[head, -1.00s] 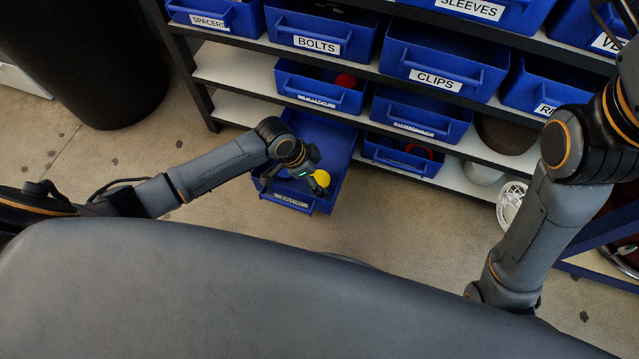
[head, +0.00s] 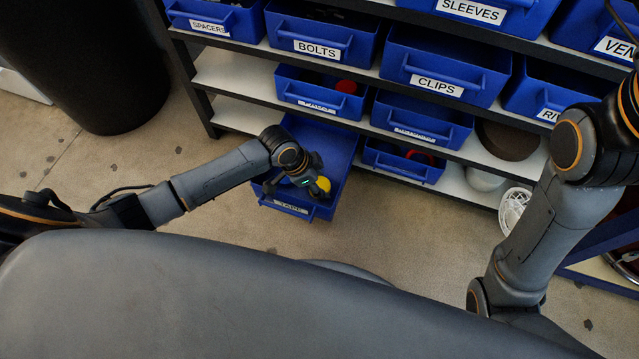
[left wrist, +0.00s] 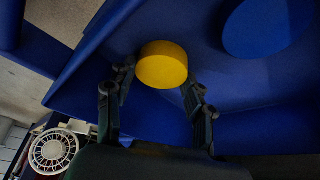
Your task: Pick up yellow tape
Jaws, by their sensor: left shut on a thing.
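The yellow tape (head: 323,185) is a short round roll at the open blue bin labelled TAPE (head: 291,208). In the left wrist view the yellow tape (left wrist: 162,65) sits between the two dark fingers of my left gripper (left wrist: 158,78). The left gripper (head: 316,190) is shut on it, with the blue bin walls around and behind. My wrist and fingers partly cover the tape in the head view. I cannot tell whether the tape touches the bin floor. My right arm shows at the right, but its gripper is out of view.
A blue round thing (left wrist: 268,27) lies in the bin beside the tape. Shelves with blue bins, such as CLIPS (head: 440,85) and BOLTS (head: 318,48), stand behind and above. A black drum (head: 85,65) stands at the left. A white fan-like grille (head: 514,207) is at the right.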

